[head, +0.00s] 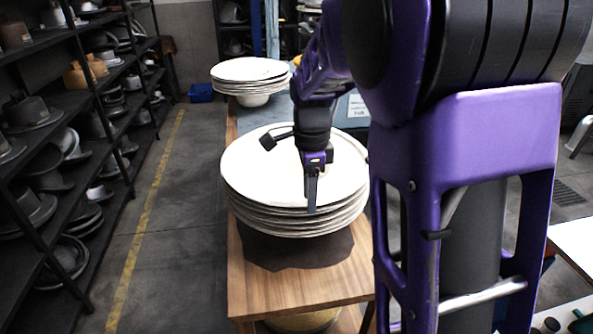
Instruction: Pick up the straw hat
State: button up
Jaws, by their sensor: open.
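A stack of wide, round, off-white pieces with thin layered rims (250,178) sits on a dark mat (295,250) on the wooden table in the head view. They look like hat brims, but I cannot tell whether one is the straw hat. A tan round thing (300,321) shows in part below the tabletop at the bottom edge; it could be straw. My gripper (312,208) points down over the front part of the stack, seen almost edge-on. It is open, with nothing visible between its fingers. I cannot tell whether the fingertips touch the stack.
A second off-white stack (250,75) stands farther back. Dark shelves (75,110) with many hat forms line the left. The floor aisle with a yellow line (138,245) is clear. My purple arm hides much of the right side. A white surface (575,245) shows at right.

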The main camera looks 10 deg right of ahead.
jog(key=shift+f, duration=0.7)
grip_shut()
dwell(0.9)
